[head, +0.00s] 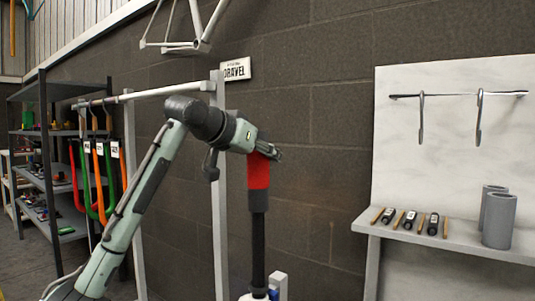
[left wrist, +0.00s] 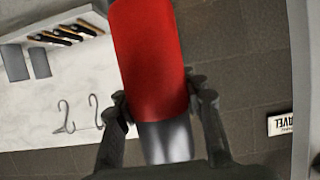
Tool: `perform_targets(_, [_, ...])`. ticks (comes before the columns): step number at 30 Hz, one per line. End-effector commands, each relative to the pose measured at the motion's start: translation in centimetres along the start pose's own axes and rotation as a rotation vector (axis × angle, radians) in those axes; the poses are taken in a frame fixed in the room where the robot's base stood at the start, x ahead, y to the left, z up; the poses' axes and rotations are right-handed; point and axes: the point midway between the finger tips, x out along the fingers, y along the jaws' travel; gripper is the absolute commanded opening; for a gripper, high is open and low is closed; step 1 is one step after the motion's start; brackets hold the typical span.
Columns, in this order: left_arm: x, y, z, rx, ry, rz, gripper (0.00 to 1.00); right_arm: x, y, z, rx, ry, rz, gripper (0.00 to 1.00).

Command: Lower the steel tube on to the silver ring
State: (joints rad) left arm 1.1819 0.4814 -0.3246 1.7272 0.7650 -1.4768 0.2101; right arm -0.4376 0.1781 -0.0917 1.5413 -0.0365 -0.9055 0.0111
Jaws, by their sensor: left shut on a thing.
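The tube stands upright in the head view, with a red section (head: 259,171) above a long dark section (head: 258,235). Its bare steel end (left wrist: 166,141) shows below the red part in the left wrist view. My left gripper (head: 268,152) is shut on the tube near its upper end. In the left wrist view its fingers (left wrist: 160,103) lie on both sides of the tube, where red meets steel. The tube's lower end is close to a white piece (head: 254,296) at the bottom edge; I cannot tell whether they touch. I cannot make out the silver ring. My right gripper is not in view.
A white rail stand (head: 218,190) is behind my left arm. At right, a pale shelf (head: 455,246) holds dark-handled tools and grey cylinders (head: 499,220), with hooks above. A dark rack (head: 45,150) stands at left. A white frame (head: 185,46) hangs on the brick wall.

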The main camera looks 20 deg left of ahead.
Motion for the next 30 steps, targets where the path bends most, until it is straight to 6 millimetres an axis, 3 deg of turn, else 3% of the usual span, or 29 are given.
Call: perform_targets(30, [0.7, 0.0, 1.8, 0.001, 0.005, 0.000, 0.00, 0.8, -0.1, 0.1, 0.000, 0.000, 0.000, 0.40])
